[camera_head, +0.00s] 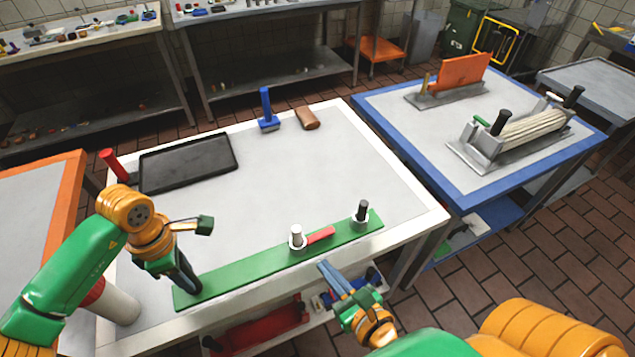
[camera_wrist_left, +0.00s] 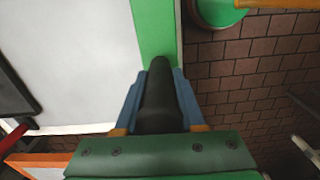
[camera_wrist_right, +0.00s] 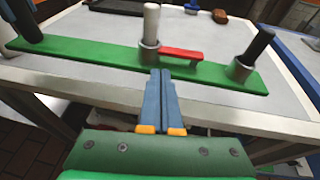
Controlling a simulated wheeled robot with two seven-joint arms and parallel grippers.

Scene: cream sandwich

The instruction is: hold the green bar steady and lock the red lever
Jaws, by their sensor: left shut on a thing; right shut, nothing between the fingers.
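The green bar (camera_head: 250,272) lies along the front of the white table. My left gripper (camera_wrist_left: 158,100) is shut on a black upright handle (camera_wrist_left: 158,110) at the bar's left end; in the head view the fingers mostly hide this handle. The red lever (camera_head: 321,235) lies flat on the bar, reaching from the ring of a white post (camera_head: 296,233) towards a black post (camera_head: 362,210) at the right end. Its free end stops short of that post, as the right wrist view shows (camera_wrist_right: 182,54). My right gripper (camera_wrist_right: 161,72) is shut and empty, just in front of the bar, apart from the lever.
A black tray (camera_head: 188,163), a blue-handled tool (camera_head: 267,110) and a brown block (camera_head: 307,118) lie at the table's back. A red handle (camera_head: 112,162) stands by the tray. A blue-edged table (camera_head: 405,125) is at the right. The table's middle is clear.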

